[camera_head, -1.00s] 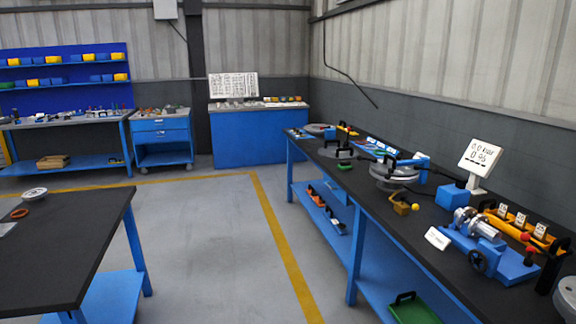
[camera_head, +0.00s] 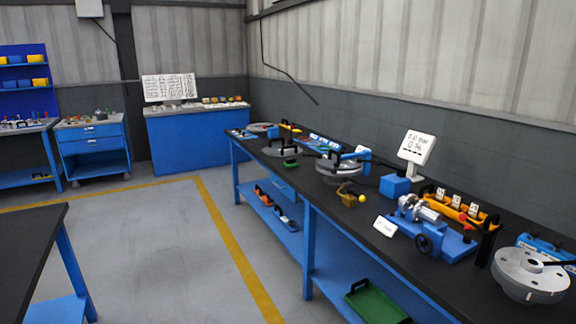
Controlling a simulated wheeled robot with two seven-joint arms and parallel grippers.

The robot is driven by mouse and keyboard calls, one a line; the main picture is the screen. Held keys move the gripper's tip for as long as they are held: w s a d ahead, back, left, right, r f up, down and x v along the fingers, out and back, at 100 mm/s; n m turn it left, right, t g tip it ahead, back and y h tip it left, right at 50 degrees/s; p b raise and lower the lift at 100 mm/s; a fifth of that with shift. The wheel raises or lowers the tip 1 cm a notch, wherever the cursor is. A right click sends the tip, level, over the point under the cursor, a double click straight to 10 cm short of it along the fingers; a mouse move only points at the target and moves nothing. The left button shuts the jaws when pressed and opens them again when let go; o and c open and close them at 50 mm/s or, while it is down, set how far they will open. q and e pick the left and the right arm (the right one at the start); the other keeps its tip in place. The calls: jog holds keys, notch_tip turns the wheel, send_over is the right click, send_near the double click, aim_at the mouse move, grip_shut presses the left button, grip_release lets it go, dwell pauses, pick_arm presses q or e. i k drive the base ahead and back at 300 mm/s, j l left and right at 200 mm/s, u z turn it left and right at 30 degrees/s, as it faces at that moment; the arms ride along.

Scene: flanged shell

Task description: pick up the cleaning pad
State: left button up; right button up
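No object can be surely told as the cleaning pad at this size. A small green piece with a dark top (camera_head: 290,163) lies on the long black-topped workbench (camera_head: 350,235), near the front edge beside a grey disc (camera_head: 283,148). I cannot tell whether it is a pad. Neither of my grippers shows in the head view.
The bench carries a round flanged part (camera_head: 342,167), a blue vise-like fixture (camera_head: 432,232), a display (camera_head: 417,147) and a grey flanged disc (camera_head: 531,274). A green tray (camera_head: 376,303) is on its lower shelf. A black table (camera_head: 25,250) stands left; open floor (camera_head: 160,240) lies between.

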aim_at(292, 162)
jog(key=i+j+u, duration=0.15)
jog(key=i, duration=1.1)
jog(key=i+j+u, duration=0.2)
jog(key=i, duration=1.05)
